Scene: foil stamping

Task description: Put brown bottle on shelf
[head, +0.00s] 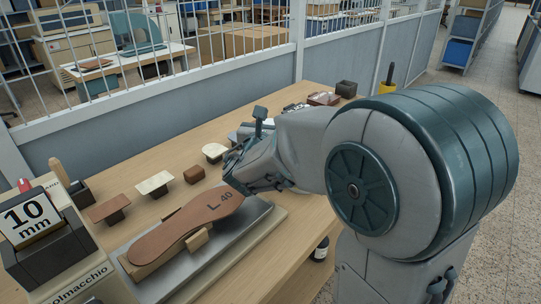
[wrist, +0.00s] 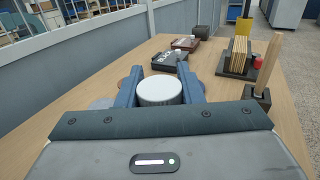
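My gripper (wrist: 160,88) has its two blue fingers on either side of a white round-topped thing (wrist: 160,92), close against it, over the wooden table. Whether this is the cap of the brown bottle I cannot tell, as its body is hidden. In the head view my gripper (head: 238,165) is over the table beside the brown sole-shaped piece, and its fingertips are mostly hidden. A small dark bottle with a white label (head: 319,252) shows below the table's right edge, partly covered by my arm. The shelf is not clearly identifiable.
A machine (head: 50,245) stands at the left. Small sample stands (head: 155,183) line the back, by a mesh fence. Wooden pieces in a rack (wrist: 238,60) stand at the right.

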